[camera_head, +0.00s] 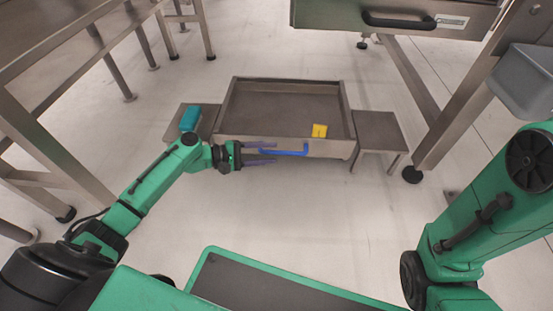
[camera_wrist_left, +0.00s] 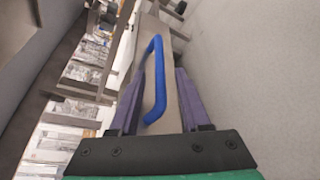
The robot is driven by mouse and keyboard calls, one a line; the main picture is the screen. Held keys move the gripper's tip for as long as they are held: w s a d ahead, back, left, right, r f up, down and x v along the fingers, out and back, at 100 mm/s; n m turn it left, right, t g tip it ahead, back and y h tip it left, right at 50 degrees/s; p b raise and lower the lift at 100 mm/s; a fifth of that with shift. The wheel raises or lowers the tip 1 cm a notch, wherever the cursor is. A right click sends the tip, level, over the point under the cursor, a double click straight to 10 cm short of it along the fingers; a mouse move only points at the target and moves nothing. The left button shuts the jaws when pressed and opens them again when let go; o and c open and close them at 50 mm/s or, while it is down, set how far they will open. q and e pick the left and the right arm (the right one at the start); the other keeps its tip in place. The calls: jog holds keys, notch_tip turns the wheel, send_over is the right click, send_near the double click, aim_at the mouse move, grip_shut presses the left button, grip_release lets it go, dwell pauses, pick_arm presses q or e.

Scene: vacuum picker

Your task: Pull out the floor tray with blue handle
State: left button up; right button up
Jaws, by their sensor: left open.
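The floor tray (camera_head: 232,112) is a wide, shallow metal tray low over the floor. Its blue handle (camera_head: 297,151) is on its front wall, and a yellow block (camera_head: 319,130) lies inside near the front right. My left gripper (camera_head: 275,153) is open at the left part of the handle, with purple fingers. In the left wrist view the blue handle (camera_wrist_left: 158,75) runs between the two open fingers, apart from the palm. I cannot tell whether a finger touches it. My right arm shows at the right, but its gripper is out of view.
Low metal side platforms flank the tray; the left one carries a teal object (camera_head: 190,118), the right one (camera_head: 380,132) is bare. A metal table (camera_head: 60,50) stands left. A unit with a black handle (camera_head: 398,22) and a grey bin (camera_head: 522,82) are right. Floor before the tray is clear.

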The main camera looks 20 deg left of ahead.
aim_at(272, 153)
pick_arm(q)
jog(key=shift+b+x, duration=0.35)
jog(key=shift+x, duration=1.25)
grip_shut()
